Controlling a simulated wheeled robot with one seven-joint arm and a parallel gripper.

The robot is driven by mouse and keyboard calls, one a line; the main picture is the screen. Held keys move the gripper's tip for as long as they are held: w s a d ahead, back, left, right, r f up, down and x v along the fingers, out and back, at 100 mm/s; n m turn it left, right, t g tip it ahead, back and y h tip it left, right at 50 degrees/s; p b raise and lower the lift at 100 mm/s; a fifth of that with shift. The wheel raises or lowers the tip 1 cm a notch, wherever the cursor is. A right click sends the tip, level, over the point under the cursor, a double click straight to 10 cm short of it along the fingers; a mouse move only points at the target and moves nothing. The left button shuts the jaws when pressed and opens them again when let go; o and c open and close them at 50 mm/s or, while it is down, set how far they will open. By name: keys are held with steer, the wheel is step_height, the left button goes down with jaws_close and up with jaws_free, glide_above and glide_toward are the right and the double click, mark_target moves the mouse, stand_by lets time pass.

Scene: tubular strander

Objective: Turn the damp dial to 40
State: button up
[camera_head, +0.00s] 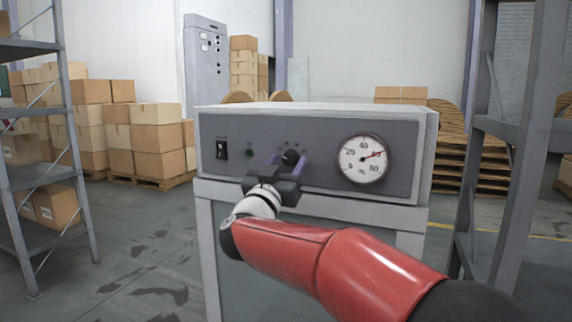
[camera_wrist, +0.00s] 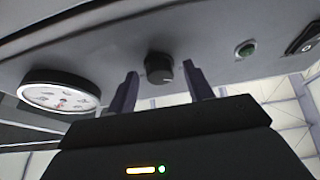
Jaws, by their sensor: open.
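The damp dial is a black round knob (camera_head: 290,158) on the dark front panel of a grey box, between a green button and a white gauge. My gripper (camera_head: 289,163) is at the panel with its purple fingers apart, one on each side of the knob. In the wrist view the knob (camera_wrist: 159,68) shows between the two open fingers (camera_wrist: 160,85), with a gap on both sides. The knob's scale marks are too small to read.
A black rocker switch (camera_head: 222,149) and a green button (camera_head: 249,153) sit left of the knob. A metal shelf (camera_head: 45,130) stands at the left and a grey rack (camera_head: 515,140) at the right. Boxes (camera_head: 155,140) are stacked behind. Floor left of the box is clear.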

steer(key=shift+c, duration=0.2)
steer(key=c, duration=0.9)
steer(key=shift+f+m, duration=0.1)
steer(key=shift+m, duration=0.4)
steer(key=m+g+h+b, duration=0.1)
steer(key=m+h+b, duration=0.1)
steer(key=m, duration=0.2)
steer(key=shift+a, duration=0.2)
steer(key=m+g+h, duration=0.1)
steer(key=m, duration=0.1)
steer(key=m+h, duration=0.1)
steer(key=m, duration=0.2)
steer(key=shift+w+a+g+b, duration=0.1)
steer(key=shift+g+b, duration=0.2)
steer(key=shift+g, duration=0.1)
steer(key=m, duration=0.2)
steer(key=m+g, duration=0.1)
steer(key=m, duration=0.1)
steer(key=m+g+h, duration=0.1)
steer(key=shift+a+r+m, duration=0.1)
steer(key=shift+r+m, duration=0.25)
steer(key=shift+m, duration=0.05)
steer(key=shift+r+m+g+p, duration=0.15)
steer(key=shift+m+g+p, duration=0.6)
steer(key=shift+m, duration=1.45)
steer(key=shift+g, duration=0.35)
